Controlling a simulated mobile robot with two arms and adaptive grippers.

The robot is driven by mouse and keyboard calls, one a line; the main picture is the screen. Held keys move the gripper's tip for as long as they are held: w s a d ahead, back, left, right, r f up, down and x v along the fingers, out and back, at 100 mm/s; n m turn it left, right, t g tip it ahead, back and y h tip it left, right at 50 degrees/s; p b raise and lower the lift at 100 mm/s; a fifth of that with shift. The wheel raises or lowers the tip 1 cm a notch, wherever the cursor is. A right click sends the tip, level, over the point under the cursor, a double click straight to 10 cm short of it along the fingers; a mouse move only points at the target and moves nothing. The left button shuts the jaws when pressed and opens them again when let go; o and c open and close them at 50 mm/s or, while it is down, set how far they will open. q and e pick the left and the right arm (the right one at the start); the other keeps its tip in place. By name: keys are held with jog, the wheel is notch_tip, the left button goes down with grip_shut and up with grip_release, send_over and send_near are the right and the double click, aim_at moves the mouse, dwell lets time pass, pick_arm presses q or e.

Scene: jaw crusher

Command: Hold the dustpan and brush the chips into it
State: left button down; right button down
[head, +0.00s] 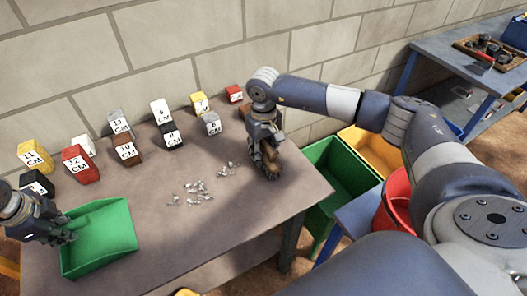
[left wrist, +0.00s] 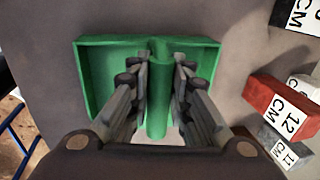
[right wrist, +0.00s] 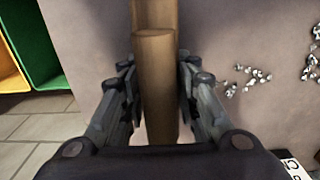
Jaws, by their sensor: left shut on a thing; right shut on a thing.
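The green dustpan (head: 105,235) lies on the table at the front left, its open side facing the chips. My left gripper (head: 66,232) is shut on its handle, which shows between the fingers in the left wrist view (left wrist: 158,105). My right gripper (head: 268,150) is shut on the wooden brush (head: 270,160) near the table's right edge. Its brown handle shows between the fingers in the right wrist view (right wrist: 156,85). The bristles are hard to make out. The grey chips (head: 198,190) lie scattered on the table between dustpan and brush, and also show in the right wrist view (right wrist: 247,78).
Several numbered blocks, among them a red one (head: 80,165) and a brown one (head: 127,150), stand along the table's wall side. Green (head: 335,180) and yellow (head: 375,150) bins stand right of the table. The table top (head: 165,225) between dustpan and chips is clear.

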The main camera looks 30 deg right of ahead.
jog(key=shift+s+a+f, duration=0.1)
jog(key=shift+a, duration=8.95)
jog(key=shift+s+a+f, duration=0.1)
jog(key=shift+a, duration=8.95)
jog(key=shift+a+r, duration=0.1)
jog(key=shift+a, duration=0.05)
jog(key=shift+a, duration=1.35)
jog(key=shift+s+a+r, duration=0.1)
jog(key=shift+a+r, duration=0.05)
jog(key=shift+a, duration=0.55)
jog(key=shift+s+a+r, duration=0.1)
jog(key=shift+a, duration=0.55)
jog(key=shift+w+a+f, duration=0.1)
jog(key=shift+w+a, duration=0.1)
jog(key=shift+a, duration=0.05)
jog(key=shift+d, duration=0.1)
jog(key=shift+w+d, duration=0.1)
jog(key=shift+d, duration=0.05)
